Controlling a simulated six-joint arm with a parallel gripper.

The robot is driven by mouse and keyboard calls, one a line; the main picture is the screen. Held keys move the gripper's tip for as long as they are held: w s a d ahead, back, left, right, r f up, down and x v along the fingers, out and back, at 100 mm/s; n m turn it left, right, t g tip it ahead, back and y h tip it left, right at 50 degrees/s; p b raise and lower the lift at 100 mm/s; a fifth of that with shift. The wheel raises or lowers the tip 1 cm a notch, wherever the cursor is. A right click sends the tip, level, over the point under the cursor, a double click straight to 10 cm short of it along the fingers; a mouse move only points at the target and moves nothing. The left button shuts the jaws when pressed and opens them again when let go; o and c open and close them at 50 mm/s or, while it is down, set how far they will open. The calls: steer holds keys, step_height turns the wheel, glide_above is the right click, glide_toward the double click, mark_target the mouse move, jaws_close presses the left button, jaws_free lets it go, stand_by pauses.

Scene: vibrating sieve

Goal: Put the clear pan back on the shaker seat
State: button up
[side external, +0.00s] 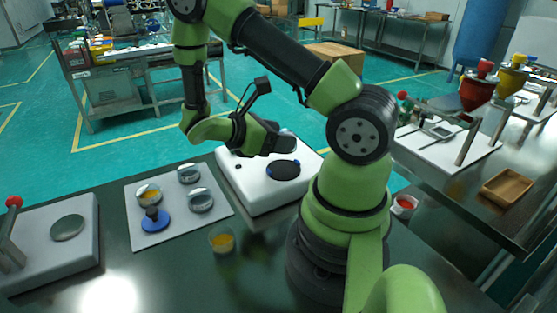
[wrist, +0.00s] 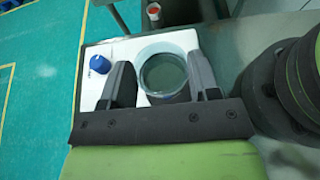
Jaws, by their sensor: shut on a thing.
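My gripper (wrist: 164,80) is shut on the clear pan (wrist: 165,72), a round see-through dish between its two dark fingers in the wrist view. In the side view my gripper (side external: 284,144) is above the white shaker (side external: 252,193), and the pan is mostly hidden by the fingers. The shaker seat (side external: 284,170) is a dark disc with small blue marks at its edge. The pan appears raised above the seat; the exact gap cannot be told. The white shaker also shows under the fingers in the wrist view (wrist: 107,47).
A white mat (side external: 136,238) left of the shaker holds several round dishes and a blue disc with a dark knob (side external: 155,220). A glass cup of amber material (side external: 222,240) stands in front of the shaker. A grey-white device (side external: 75,259) is at far left.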

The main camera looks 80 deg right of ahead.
mark_target(277, 171)
steer(key=shift+f, duration=2.75)
steer(key=shift+f, duration=0.1)
steer(key=o, duration=0.9)
